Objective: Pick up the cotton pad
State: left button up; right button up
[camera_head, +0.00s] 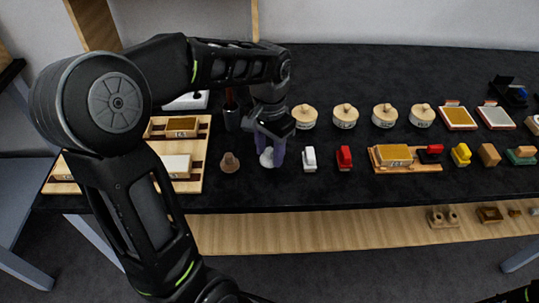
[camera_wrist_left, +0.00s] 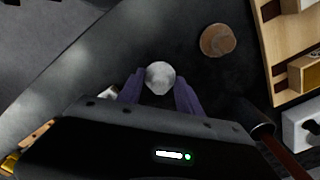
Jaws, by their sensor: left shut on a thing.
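The cotton pad (camera_wrist_left: 160,78) is a small, round, whitish piece between the purple fingers of my left gripper (camera_wrist_left: 159,92) in the left wrist view. In the head view the pad (camera_head: 267,158) shows as a pale shape at the fingertips, close to the front part of the black table. My left gripper (camera_head: 271,155) points down and is shut on the pad. I cannot tell whether the pad still touches the table. My right gripper is not in view; only a dark bit of that arm may show at the lower right corner.
A brown knobbed piece (camera_head: 229,162) stands just left of my gripper, a white block (camera_head: 309,158) just right. Several round lidded wooden containers (camera_head: 345,117) stand behind to the right. A wooden tray (camera_head: 196,184) is at the left. The black table's (camera_head: 330,190) front strip is clear.

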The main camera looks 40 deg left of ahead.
aim_at(269, 150)
pick_arm(q)
notch_tip(269, 150, up, 8)
jog(key=shift+r, duration=0.25)
dwell(0.5)
